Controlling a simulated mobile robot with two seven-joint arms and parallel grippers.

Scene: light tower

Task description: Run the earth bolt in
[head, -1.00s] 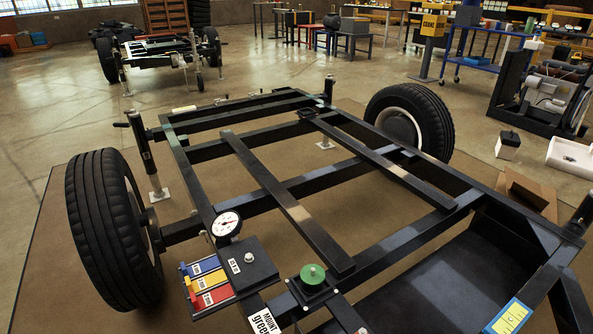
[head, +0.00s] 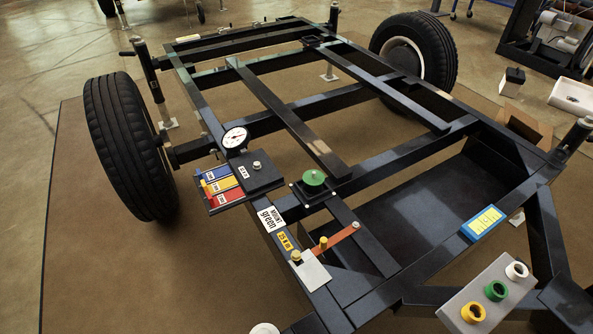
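A black trailer-like frame (head: 285,115) fills the view. Near its front left corner a pale metal plate (head: 312,276) lies on the rail, with a small brass bolt-like piece (head: 296,256) at its edge. An orange-brown strap (head: 342,236) runs beside it, with a yellow-topped piece (head: 323,242) at its left end and a small fastener at its right end. I cannot tell for certain which piece is the earth bolt, or how deep any of them sits. Neither of my grippers is in view.
A dial gauge (head: 235,138) and blue, yellow and red blocks (head: 219,184) sit left. A green knob (head: 314,177) stands on a black base. White, green and yellow sockets (head: 495,291) line a grey block lower right. Tyres (head: 125,145) flank the frame.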

